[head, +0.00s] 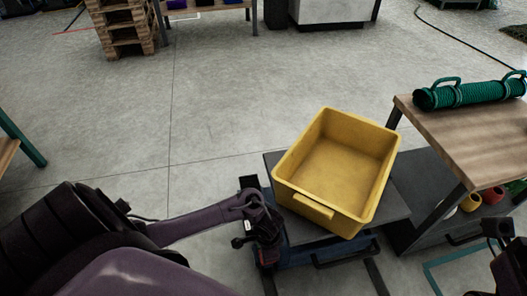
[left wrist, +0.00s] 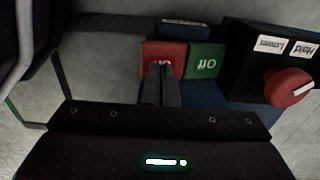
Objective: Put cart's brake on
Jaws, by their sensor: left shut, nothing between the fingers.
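The cart has a dark grey top (head: 393,203) and a blue frame below it, partly hidden by my arm. In the left wrist view, a red pad (left wrist: 151,55) and a green pad (left wrist: 206,62) sit side by side. The green pad reads "Off", upside down; the red pad's label is mostly hidden by my fingers. My left gripper (head: 265,235) is at the cart's left front end. In the left wrist view, its shut, empty fingers (left wrist: 161,75) lie over the red pad; I cannot tell whether they press it. My right gripper (head: 497,230) is partly in view at the right edge.
A yellow bin (head: 310,205) stands empty on the cart top. A black box with a red knob (left wrist: 288,87) and "Hold" and "Lower" labels is beside the pads. A wooden table (head: 455,140) with a green net roll (head: 470,94) stands right. The floor behind the cart is clear.

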